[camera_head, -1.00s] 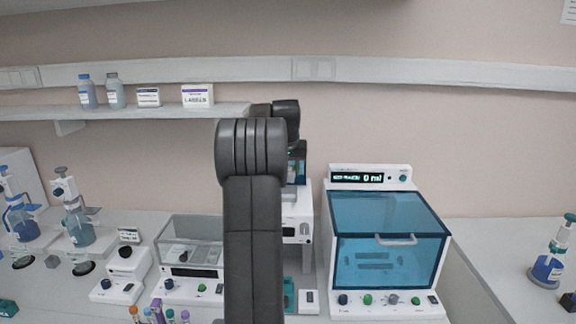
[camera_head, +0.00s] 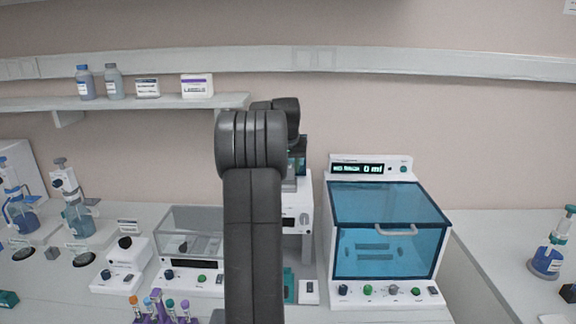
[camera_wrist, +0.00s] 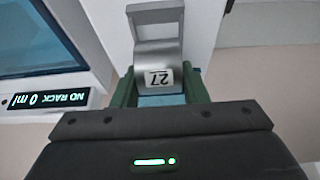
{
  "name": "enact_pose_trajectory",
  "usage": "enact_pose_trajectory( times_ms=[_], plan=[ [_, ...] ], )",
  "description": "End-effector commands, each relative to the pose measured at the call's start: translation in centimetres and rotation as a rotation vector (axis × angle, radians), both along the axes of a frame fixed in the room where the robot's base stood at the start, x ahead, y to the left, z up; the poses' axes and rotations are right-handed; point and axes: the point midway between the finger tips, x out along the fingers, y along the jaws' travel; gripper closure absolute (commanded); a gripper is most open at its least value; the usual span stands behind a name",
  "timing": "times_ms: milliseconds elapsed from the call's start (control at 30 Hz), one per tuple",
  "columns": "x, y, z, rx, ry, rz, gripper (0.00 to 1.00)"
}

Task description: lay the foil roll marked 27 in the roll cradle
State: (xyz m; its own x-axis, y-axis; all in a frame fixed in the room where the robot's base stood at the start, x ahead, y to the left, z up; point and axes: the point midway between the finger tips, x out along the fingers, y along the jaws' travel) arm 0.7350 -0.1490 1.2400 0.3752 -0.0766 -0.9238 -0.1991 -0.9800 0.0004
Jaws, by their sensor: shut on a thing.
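The foil roll (camera_wrist: 157,62) is silver and carries a white label reading 27, upside down in the wrist view. It sits between the green fingers of my gripper (camera_wrist: 160,88), which are shut on it. A grey bracket (camera_wrist: 155,8) shows just beyond the roll, on or before a white machine. It may be the roll cradle, but I cannot tell, nor whether the roll touches it. In the head view my dark arm hides the roll and most of the white machine (camera_head: 303,220) behind it.
A white cabinet with a blue window (camera_head: 388,240) stands right of my arm, its display reading 0 ml. A clear-lidded box (camera_head: 190,230) and colourful tubes (camera_head: 160,308) are on the left. A shelf (camera_head: 150,103) hangs above.

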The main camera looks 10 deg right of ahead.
Motion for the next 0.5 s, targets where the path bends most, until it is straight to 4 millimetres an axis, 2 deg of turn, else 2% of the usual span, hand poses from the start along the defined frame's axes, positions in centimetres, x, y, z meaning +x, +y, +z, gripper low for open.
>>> enact_pose_trajectory(
  times_ms=[500],
  plan=[
    [0.0, 0.0, -0.82, 0.0, 0.0, 0.0, 0.84]
  ],
)
